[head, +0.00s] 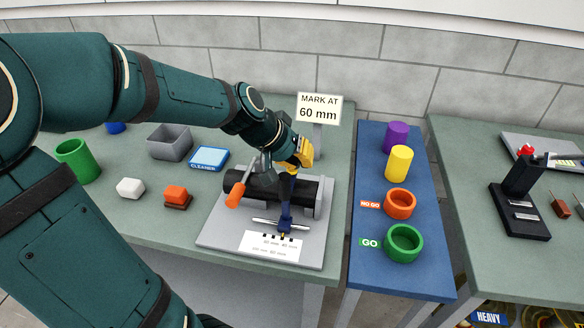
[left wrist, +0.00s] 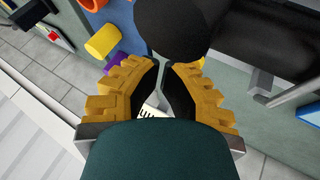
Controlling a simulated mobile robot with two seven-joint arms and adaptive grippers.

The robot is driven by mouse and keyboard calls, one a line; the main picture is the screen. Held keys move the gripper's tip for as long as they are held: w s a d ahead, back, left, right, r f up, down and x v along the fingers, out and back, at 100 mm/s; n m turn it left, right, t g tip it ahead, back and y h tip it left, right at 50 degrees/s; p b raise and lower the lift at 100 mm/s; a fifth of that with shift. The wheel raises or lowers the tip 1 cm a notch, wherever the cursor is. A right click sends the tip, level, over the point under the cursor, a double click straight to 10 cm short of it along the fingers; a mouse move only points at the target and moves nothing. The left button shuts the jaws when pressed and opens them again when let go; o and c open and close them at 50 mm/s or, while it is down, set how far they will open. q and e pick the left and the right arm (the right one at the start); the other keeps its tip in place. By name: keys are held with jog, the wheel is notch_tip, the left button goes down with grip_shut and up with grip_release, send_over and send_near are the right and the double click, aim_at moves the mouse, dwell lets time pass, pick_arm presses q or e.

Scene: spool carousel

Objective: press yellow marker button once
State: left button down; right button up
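My left gripper (head: 303,153) has yellow fingers and is over the marking fixture (head: 215,232), just above the right part of its black cylinder (head: 262,188). A small yellow patch (head: 292,169) shows right below the fingers, on top of the dark blue marker post (head: 285,208); it looks like the marker button. I cannot tell whether the fingers touch it. In the left wrist view the fingertips of the left gripper (left wrist: 160,64) almost meet, with nothing seen between them. A large black rounded shape (left wrist: 175,25) lies beyond them and the button cannot be made out there. My right gripper is out of view.
A "MARK AT 60 mm" sign (head: 318,108) stands behind the fixture. An orange-tipped handle (head: 236,196) sticks out at its left. A grey bin (head: 170,143), cleaner pad (head: 209,158) and green cup (head: 77,161) are further left. A blue table (head: 372,250) with coloured cylinders and rings is right.

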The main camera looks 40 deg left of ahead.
pick_arm(q)
jog(key=shift+f, duration=0.15)
dwell(0.4)
jog(key=shift+r+p, duration=0.7)
jog(key=shift+r, duration=0.3)
jog(key=shift+r, duration=0.1)
jog(key=shift+r+p, duration=2.05)
jog(key=shift+r, duration=0.35)
